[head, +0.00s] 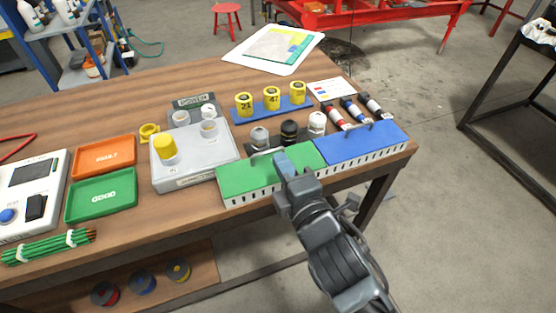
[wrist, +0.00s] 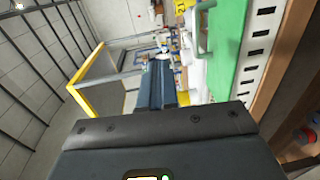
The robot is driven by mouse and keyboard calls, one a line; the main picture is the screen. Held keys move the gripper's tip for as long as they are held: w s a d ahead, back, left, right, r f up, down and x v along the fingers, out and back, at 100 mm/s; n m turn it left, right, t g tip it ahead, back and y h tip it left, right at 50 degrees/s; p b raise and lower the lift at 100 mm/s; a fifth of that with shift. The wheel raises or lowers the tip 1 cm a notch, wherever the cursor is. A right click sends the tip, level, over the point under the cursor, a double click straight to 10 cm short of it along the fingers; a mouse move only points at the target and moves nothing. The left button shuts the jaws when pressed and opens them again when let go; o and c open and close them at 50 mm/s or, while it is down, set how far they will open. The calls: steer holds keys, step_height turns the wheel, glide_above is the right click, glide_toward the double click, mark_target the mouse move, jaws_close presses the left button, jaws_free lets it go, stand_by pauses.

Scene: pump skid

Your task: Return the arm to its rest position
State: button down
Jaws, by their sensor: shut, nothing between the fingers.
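My gripper (head: 281,158) reaches in from the lower right in the head view. Its tip appears over the front of the green slotted box (head: 250,182), near that box's handle; I cannot tell whether it touches. The fingers are shut with nothing between them. In the wrist view the shut fingers (wrist: 160,85) point away into the room, with the green box (wrist: 228,45) and a pale handle to their right. My arm stretches over the table's front edge.
A blue slotted box (head: 362,145) adjoins the green one. Behind stand several black and white cylinders and yellow numbered cylinders on a blue strip (head: 273,111). A grey tray (head: 205,168) is at left. Open floor (head: 450,220) lies to the right.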

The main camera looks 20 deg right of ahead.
steer(key=shift+s+r, duration=0.75)
steer(key=shift+s, duration=0.3)
steer(key=shift+s+r, duration=0.7)
steer(key=shift+s, duration=0.35)
steer(key=s+d+f+m+g, duration=0.15)
steer(key=s+m, duration=0.25)
steer(key=s, duration=0.4)
steer(key=s+d+f+m, duration=0.15)
steer(key=s+m, duration=0.25)
steer(key=s, duration=0.4)
steer(key=s+d+r+m, duration=0.1)
steer(key=s+r+m, duration=0.1)
steer(key=s+m, duration=0.3)
steer(key=s+d+r+m, duration=0.2)
steer(key=s+m, duration=0.3)
steer(key=s, duration=0.5)
steer(key=shift+d+g, duration=0.25)
steer(key=shift+g, duration=0.1)
steer(key=shift+s+f, duration=0.1)
